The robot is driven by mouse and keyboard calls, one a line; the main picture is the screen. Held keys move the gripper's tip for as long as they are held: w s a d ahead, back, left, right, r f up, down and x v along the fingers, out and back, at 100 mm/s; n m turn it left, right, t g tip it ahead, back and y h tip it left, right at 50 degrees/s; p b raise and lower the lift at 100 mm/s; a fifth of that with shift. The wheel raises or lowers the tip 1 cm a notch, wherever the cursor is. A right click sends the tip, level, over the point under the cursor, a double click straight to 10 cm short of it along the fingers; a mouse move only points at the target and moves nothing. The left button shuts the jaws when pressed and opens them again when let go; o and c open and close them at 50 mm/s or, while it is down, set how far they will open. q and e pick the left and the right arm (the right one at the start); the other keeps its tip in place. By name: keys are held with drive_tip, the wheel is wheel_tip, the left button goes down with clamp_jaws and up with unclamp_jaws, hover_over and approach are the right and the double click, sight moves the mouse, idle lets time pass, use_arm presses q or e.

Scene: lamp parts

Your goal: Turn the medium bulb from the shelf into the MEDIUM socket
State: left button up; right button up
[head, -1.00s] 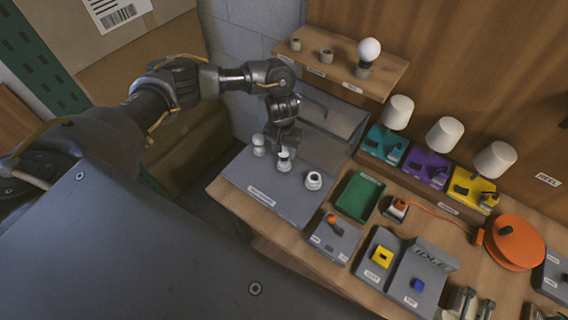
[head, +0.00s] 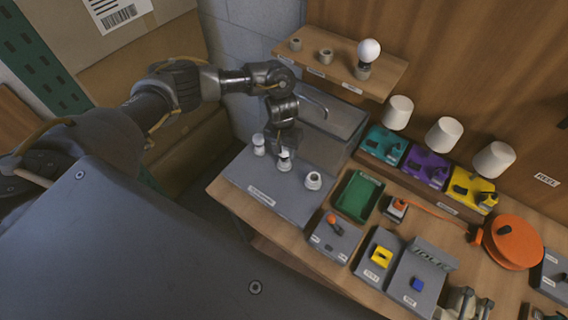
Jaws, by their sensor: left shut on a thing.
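My left gripper (head: 285,149) points down over the middle socket (head: 285,166) of the grey socket board (head: 245,187). It is shut on the medium bulb, of which only a little white shows between the fingers and the socket. The bulb stands roughly upright, in or right above the socket; how deep it sits is hidden. The left socket (head: 258,150) has a white top; I cannot tell whether a small bulb is in it. The right socket (head: 313,181) is open and empty.
The shelf (head: 390,78) bears a large white bulb (head: 369,50) in a holder and two empty holders. A grey bin (head: 335,122) stands behind the board. A green tray (head: 359,196), several lamps and an orange cable reel (head: 514,243) fill the table to the right.

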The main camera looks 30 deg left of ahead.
use_arm(q)
drive_tip(key=shift+s+f, duration=0.1)
drive_tip(key=shift+f, duration=0.05)
drive_tip(key=m, duration=0.7)
drive_tip(key=shift+b, duration=0.3)
drive_tip(key=m, duration=0.2)
drive_tip(key=m+b, duration=0.1)
drive_tip(key=shift+f+m+g, duration=0.2)
drive_tip(key=shift+m+g, duration=0.1)
drive_tip(key=shift+m, duration=0.1)
drive_tip(key=m, duration=0.3)
drive_tip(key=shift+r+b, duration=0.1)
drive_tip(key=shift+b, duration=0.2)
